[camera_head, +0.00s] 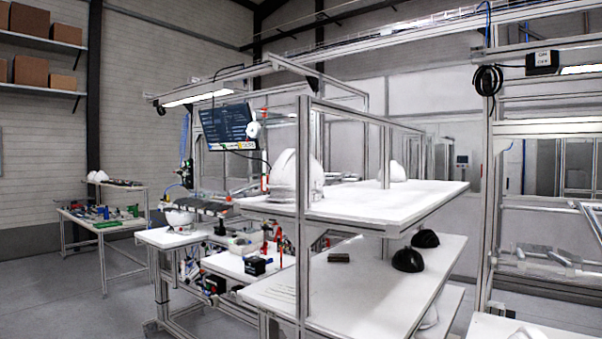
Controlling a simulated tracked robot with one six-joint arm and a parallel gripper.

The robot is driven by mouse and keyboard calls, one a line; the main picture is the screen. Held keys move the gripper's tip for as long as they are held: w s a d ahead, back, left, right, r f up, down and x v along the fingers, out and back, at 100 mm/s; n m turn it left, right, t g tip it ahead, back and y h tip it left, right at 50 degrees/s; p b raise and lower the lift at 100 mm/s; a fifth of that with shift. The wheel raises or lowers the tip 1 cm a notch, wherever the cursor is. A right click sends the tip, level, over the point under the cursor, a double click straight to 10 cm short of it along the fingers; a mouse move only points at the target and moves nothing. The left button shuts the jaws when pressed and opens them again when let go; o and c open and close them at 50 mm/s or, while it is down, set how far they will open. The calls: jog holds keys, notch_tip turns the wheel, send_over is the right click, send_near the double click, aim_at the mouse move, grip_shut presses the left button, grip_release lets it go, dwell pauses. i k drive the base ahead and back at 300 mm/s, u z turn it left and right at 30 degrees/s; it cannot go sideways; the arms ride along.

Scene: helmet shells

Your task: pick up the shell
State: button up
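A large white helmet shell (283,172) sits on the upper white shelf (352,204), partly hidden behind an aluminium post. Another white shell (397,172) stands farther back on the same shelf. Two black shells lie on the shelf below: a nearer one (408,260) and one behind it (425,239). A white rounded shape (429,318), perhaps a shell, is partly visible lower down. I cannot tell which shell is meant. My gripper is not in view.
The aluminium rack's front post (303,250) stands before the shelves. A small dark block (339,257) lies on the lower shelf (360,285), which is otherwise largely clear. A cluttered workbench (165,238) is at left behind the rack. Grey floor (85,310) is open at front left.

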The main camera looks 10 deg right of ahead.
aim_at(282, 175)
jog(key=z, duration=0.05)
jog(key=i, duration=0.95)
jog(key=u, duration=2.5)
jog(key=i, duration=0.65)
